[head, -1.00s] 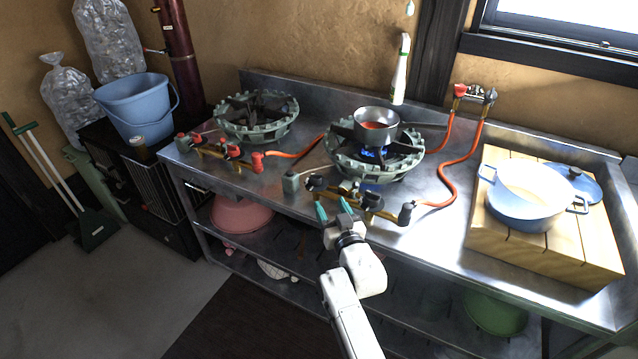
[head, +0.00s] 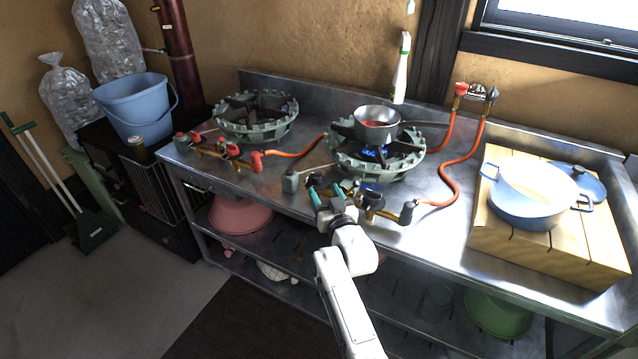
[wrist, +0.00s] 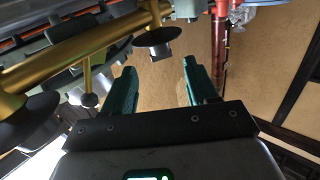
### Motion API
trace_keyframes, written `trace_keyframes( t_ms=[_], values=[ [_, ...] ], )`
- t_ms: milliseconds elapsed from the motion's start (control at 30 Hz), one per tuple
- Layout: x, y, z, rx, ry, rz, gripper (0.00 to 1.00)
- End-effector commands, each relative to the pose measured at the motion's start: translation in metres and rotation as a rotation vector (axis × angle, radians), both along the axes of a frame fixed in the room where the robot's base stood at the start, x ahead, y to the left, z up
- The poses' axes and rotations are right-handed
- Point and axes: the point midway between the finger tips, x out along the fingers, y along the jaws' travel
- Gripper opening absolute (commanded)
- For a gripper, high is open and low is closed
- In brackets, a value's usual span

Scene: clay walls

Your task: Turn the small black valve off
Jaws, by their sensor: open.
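The front burner's brass gas pipe carries black valves. One black valve (head: 315,180) is at its left end, and another black valve (head: 373,200) is further right. In the wrist view, a smaller black valve with a grey square tip (wrist: 158,40) is beyond my fingertips, and a larger black knob (wrist: 28,122) is at the left. My gripper (head: 324,194) is at the counter's front edge beside the left valve; its teal fingers also show in the wrist view (wrist: 160,82). It is open, with nothing between the fingers. Whether a finger touches the valve is unclear.
A small pot (head: 377,122) stands on the right burner (head: 345,160), with a blue flame beneath it. Orange hoses (head: 462,170) run across the steel counter. A blue casserole (head: 525,205) sits on a wooden block at right. Red-knobbed valves (head: 232,150) serve the left burner.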

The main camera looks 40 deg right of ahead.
Motion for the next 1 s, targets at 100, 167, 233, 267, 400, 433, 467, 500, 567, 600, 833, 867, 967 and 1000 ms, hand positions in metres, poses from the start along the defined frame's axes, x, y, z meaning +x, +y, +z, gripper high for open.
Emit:
trace_keyframes(
  t_ms=[100, 167, 233, 267, 400, 433, 467, 500, 567, 600, 833, 867, 967, 1000],
  values=[
    [0.008, -0.006, -0.002, 0.0, 0.001, -0.003, 0.58],
    [0.013, -0.008, -0.001, 0.0, 0.0, -0.004, 0.58],
    [0.019, -0.011, -0.002, 0.001, 0.0, -0.004, 0.58],
    [0.021, -0.011, -0.001, 0.001, 0.0, -0.003, 0.58],
    [0.033, -0.017, -0.001, -0.001, 0.0, -0.003, 0.58],
    [0.036, -0.018, -0.001, -0.001, 0.001, -0.002, 0.58],
    [0.039, -0.019, -0.001, 0.0, 0.0, -0.002, 0.58],
    [0.042, -0.02, -0.001, 0.0, -0.001, -0.002, 0.58],
    [0.046, -0.022, -0.001, 0.0, 0.0, -0.002, 0.58],
    [0.048, -0.023, 0.0, 0.0, -0.001, -0.002, 0.58],
    [0.053, -0.025, 0.0, -0.002, 0.0, 0.0, 0.58],
    [0.053, -0.025, 0.0, -0.002, 0.001, 0.0, 0.58],
    [0.053, -0.024, 0.0, -0.002, 0.0, 0.0, 0.58],
    [0.053, -0.024, 0.0, -0.002, 0.0, 0.0, 0.58]
  ],
)
